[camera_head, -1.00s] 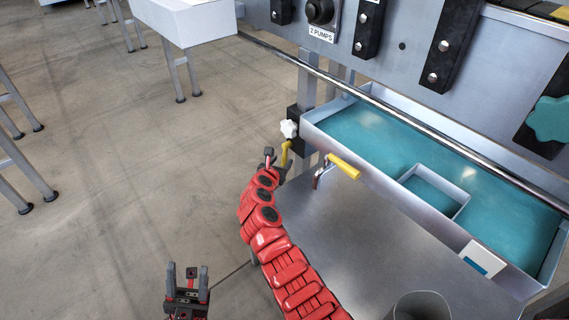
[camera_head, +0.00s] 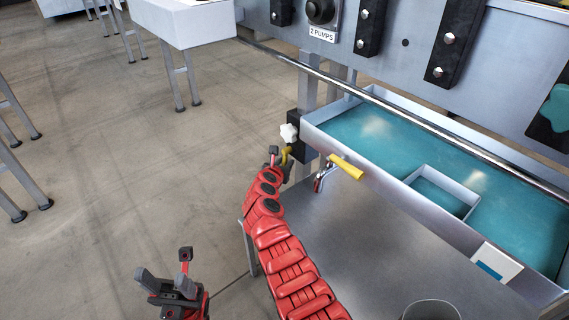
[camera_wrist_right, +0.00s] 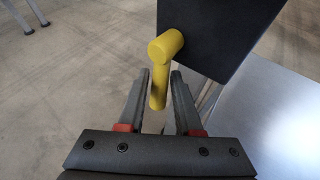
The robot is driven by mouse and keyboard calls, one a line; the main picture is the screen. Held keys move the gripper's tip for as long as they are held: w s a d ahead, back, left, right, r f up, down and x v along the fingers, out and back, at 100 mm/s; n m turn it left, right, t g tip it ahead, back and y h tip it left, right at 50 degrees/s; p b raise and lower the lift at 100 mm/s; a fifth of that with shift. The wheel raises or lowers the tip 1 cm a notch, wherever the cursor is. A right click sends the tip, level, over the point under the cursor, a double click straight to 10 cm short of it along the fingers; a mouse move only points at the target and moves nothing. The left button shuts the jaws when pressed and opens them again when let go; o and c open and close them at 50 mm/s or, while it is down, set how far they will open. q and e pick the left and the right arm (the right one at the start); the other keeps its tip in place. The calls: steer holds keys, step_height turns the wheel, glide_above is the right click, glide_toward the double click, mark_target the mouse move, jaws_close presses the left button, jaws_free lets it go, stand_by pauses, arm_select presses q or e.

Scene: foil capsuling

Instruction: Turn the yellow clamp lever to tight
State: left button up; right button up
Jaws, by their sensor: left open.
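The yellow clamp lever (camera_head: 287,152) sits low on a dark block (camera_head: 304,146) at the machine's left post, below a white star knob (camera_head: 289,133). In the right wrist view the lever (camera_wrist_right: 159,88) is L-shaped, its arm pointing down toward me. My right gripper (camera_wrist_right: 160,75) is open around that arm, one finger on each side with narrow gaps. In the head view this gripper (camera_head: 281,163) is small and partly hides the lever. My left gripper (camera_head: 168,284) is open and empty over the floor at the lower left.
A tap with a yellow handle (camera_head: 346,167) stands at the tray edge, right of my right gripper. A blue-floored tray (camera_head: 400,150) and a grey metal table (camera_head: 350,240) lie to the right. A metal cup (camera_head: 431,310) stands near the front. A long rail (camera_head: 400,115) crosses above the tray.

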jaws_close()
stand_by(1.1)
